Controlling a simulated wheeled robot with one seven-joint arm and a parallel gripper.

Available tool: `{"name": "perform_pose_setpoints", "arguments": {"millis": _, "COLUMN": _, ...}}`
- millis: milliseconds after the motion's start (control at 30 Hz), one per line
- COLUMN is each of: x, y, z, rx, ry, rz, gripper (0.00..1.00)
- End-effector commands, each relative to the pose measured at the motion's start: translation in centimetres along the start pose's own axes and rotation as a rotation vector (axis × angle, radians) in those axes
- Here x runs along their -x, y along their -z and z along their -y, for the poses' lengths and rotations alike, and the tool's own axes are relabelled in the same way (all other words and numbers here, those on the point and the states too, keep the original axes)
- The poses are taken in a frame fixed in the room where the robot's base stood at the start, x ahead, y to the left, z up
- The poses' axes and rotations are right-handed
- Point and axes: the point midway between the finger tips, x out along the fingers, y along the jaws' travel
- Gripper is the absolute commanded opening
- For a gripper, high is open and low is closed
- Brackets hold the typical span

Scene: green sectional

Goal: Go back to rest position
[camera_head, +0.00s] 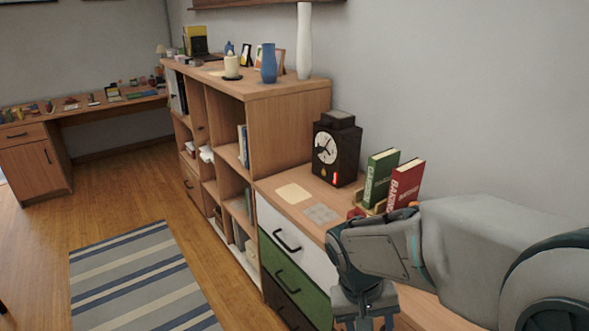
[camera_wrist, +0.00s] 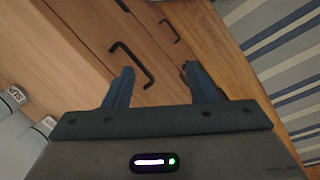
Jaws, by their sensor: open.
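My arm reaches in from the right in the head view, and my gripper (camera_head: 364,318) hangs low in front of the wooden drawer cabinet, partly cut off by the bottom edge. In the wrist view my gripper (camera_wrist: 155,80) has its two fingers wide apart with nothing between them. Beyond the fingers are the wooden drawer fronts with a black handle (camera_wrist: 132,65). I cannot tell the exact gap between the fingers and the drawer fronts.
The cabinet top holds a black clock (camera_head: 336,148), a green book (camera_head: 380,178) and a red book (camera_head: 405,184). A taller shelf (camera_head: 290,125) with vases stands behind. A striped rug (camera_head: 140,280) lies on open floor at left. A desk (camera_head: 110,104) is far back.

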Motion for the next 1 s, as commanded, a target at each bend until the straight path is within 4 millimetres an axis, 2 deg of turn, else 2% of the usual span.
{"name": "perform_pose_setpoints", "arguments": {"millis": 33, "x": 2.0, "y": -0.5, "z": -0.8, "rx": -0.011, "ry": 0.034, "rz": -0.028, "gripper": 0.52}}
{"name": "perform_pose_setpoints", "arguments": {"millis": 200, "x": 5.8, "y": -2.0, "z": -2.1, "rx": -0.021, "ry": 0.133, "rz": -0.12, "gripper": 0.52}}
{"name": "perform_pose_setpoints", "arguments": {"millis": 400, "x": 9.7, "y": -3.5, "z": -3.4, "rx": -0.028, "ry": 0.217, "rz": -0.238, "gripper": 0.52}}
{"name": "perform_pose_setpoints", "arguments": {"millis": 500, "x": 11.0, "y": -3.9, "z": -3.8, "rx": -0.028, "ry": 0.24, "rz": -0.284, "gripper": 0.52}}
{"name": "perform_pose_setpoints", "arguments": {"millis": 667, "x": 11.8, "y": -4.3, "z": -4.1, "rx": -0.029, "ry": 0.257, "rz": -0.321, "gripper": 0.52}}
{"name": "perform_pose_setpoints", "arguments": {"millis": 1000, "x": 11.8, "y": -4.3, "z": -4.1, "rx": -0.028, "ry": 0.259, "rz": -0.325, "gripper": 0.52}}
